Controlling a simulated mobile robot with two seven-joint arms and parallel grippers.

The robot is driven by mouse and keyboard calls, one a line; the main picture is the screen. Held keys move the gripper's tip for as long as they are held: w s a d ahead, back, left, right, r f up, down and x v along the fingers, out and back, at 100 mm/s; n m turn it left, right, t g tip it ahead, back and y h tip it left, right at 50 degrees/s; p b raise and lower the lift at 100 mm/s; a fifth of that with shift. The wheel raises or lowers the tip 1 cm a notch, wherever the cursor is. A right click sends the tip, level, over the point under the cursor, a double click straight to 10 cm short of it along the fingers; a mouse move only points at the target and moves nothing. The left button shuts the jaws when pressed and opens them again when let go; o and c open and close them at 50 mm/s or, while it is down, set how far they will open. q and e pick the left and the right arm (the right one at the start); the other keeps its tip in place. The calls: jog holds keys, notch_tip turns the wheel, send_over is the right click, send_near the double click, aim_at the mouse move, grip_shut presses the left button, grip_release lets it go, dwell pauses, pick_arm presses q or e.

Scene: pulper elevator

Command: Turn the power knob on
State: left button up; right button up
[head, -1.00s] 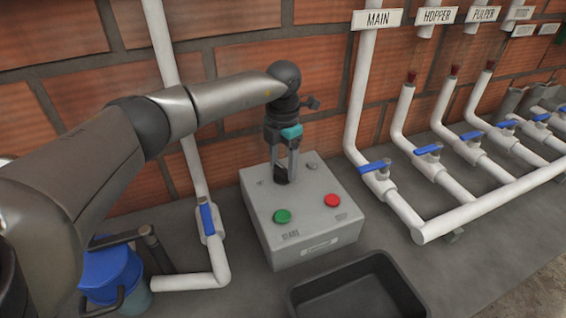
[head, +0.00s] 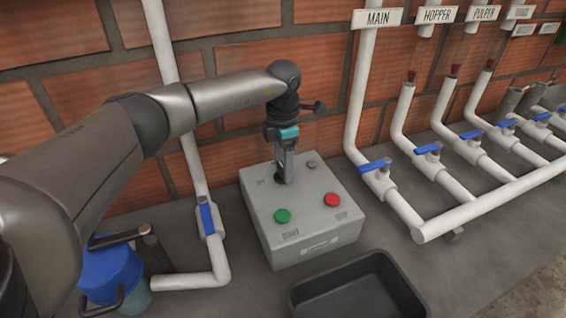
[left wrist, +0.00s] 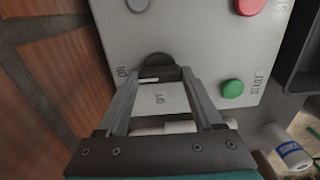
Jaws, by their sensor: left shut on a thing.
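The power knob (left wrist: 158,68) is a dark round knob on top of a light grey control box (head: 305,232). In the left wrist view an ON label (left wrist: 121,72) lies to its left and an OFF label (left wrist: 159,98) lies below it in the picture. My left gripper (head: 284,177) points down at the box, with its fingertips at the knob. In the left wrist view its fingers (left wrist: 160,76) are on either side of the knob, shut on it. In the head view the fingers mostly hide the knob. My right gripper is not in view.
The box has a green start button (head: 282,216), a red button (head: 332,200) and a small grey button (head: 311,165). A dark tray (head: 355,290) stands in front. White pipes with blue valve handles (head: 374,166) run to the right. A blue-lidded bucket (head: 110,270) stands at the left.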

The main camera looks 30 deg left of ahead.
pick_arm(q)
jog(key=shift+r, duration=0.1)
jog(key=o, duration=1.4)
jog(key=shift+c, duration=0.2)
notch_tip(320, 180, up, 15)
jog(key=p, duration=0.1)
jog(key=shift+p, duration=0.3)
